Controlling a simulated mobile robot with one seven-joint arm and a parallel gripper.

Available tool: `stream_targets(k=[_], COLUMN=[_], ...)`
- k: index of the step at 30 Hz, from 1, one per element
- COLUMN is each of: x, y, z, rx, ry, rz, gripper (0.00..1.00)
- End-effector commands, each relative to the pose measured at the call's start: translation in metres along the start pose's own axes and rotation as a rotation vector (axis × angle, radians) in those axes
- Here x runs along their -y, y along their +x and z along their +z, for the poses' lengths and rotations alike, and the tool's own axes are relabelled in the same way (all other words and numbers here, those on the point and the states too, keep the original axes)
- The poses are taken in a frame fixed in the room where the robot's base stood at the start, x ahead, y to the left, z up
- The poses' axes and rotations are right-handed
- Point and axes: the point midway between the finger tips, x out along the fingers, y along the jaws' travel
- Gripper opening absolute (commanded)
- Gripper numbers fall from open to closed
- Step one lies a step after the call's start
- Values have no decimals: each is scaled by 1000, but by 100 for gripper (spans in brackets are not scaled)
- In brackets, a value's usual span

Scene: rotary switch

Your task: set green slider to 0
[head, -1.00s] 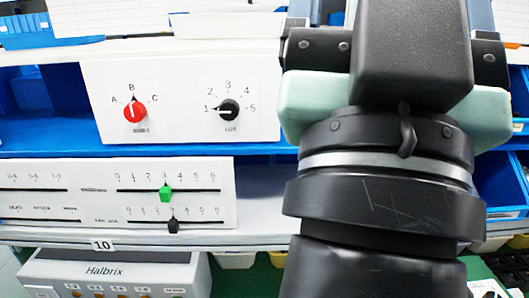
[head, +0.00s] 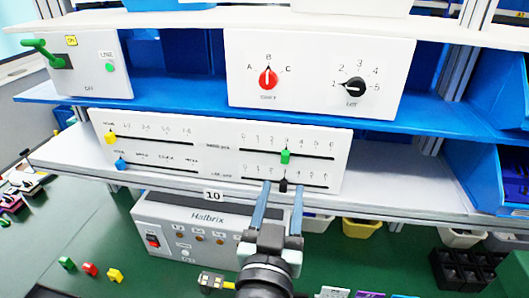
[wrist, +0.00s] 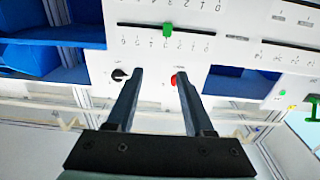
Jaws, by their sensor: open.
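The green slider (head: 285,156) sits at about 3 on the upper right scale of the white slider panel (head: 220,160), which runs from 0 at left to 6 at right. My gripper (head: 282,187) is open and empty, its two fingers pointing at the panel below the green slider. In the head view the black slider (head: 283,185) on the lower scale shows between the fingertips; I cannot tell the gap to the panel. The wrist view is upside down; the green slider (wrist: 167,29) shows there beyond my open fingers (wrist: 160,72), apart from them.
Above the slider panel are a red knob (head: 268,78) and a black knob (head: 355,88). Yellow (head: 110,137) and blue (head: 121,164) sliders sit at the panel's left. A grey Halbrix box (head: 190,228) stands below. A green lever (head: 45,50) is upper left.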

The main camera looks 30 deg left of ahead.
Motion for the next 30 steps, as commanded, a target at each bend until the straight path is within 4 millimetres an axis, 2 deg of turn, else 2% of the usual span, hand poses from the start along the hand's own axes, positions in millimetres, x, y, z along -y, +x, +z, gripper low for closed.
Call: stream_targets(k=[1, 3, 8, 21, 30], x=[4, 8, 8, 9, 9], y=[-3, -3, 9, 82, 117], z=[12, 21, 22, 22, 26], rx=[28, 45, 46, 45, 46], ry=[-4, -6, -5, -5, -4], rz=[-9, -15, -16, -15, -15], gripper=[52, 52, 52, 52, 52])
